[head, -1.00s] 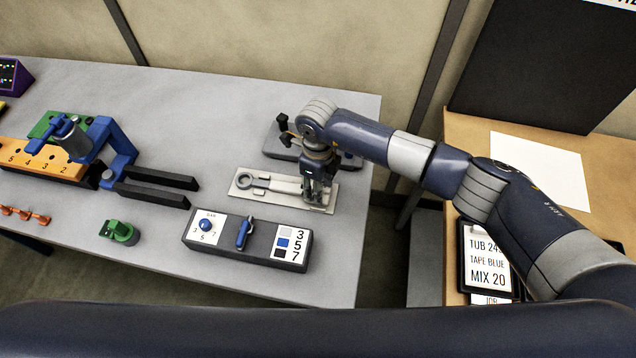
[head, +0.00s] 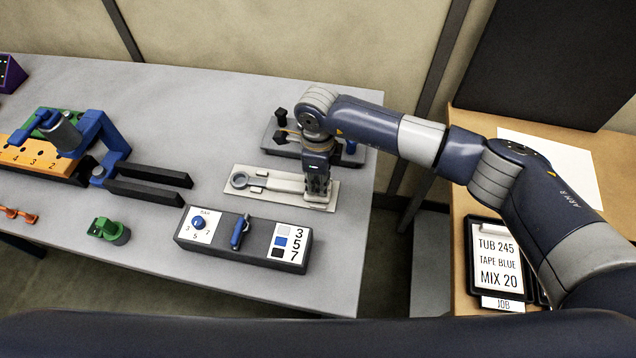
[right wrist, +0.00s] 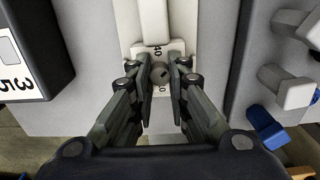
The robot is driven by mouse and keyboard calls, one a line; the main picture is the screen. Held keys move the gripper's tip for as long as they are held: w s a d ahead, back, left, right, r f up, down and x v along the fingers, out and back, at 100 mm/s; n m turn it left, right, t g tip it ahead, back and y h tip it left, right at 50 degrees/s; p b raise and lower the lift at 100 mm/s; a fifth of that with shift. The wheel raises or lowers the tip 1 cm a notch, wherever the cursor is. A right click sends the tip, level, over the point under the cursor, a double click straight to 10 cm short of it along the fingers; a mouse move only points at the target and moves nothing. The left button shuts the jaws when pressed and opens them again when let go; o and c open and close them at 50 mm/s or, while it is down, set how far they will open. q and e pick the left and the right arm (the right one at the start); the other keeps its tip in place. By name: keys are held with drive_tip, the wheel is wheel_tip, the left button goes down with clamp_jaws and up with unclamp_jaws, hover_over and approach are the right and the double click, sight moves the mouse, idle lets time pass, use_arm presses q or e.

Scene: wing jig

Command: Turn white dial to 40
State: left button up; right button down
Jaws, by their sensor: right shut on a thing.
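My right gripper (head: 318,197) points down over the right end of the plate. Its fingers (right wrist: 159,76) are shut on the dial from both sides. In the head view the gripper hides the dial. My left gripper is not in view.
A dark box (head: 260,236) with blue knobs stands in front of the plate, and a dark block (head: 268,142) with several levers behind it. A blue stand with black forks (head: 150,188) is at left. A job card (head: 497,262) lies on the right desk.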

drive_tip(key=c, duration=1.5)
unclamp_jaws()
drive_tip(key=shift+r, duration=0.1)
wheel_tip(320, 180, up, 12)
drive_tip(key=shift+f, duration=0.1)
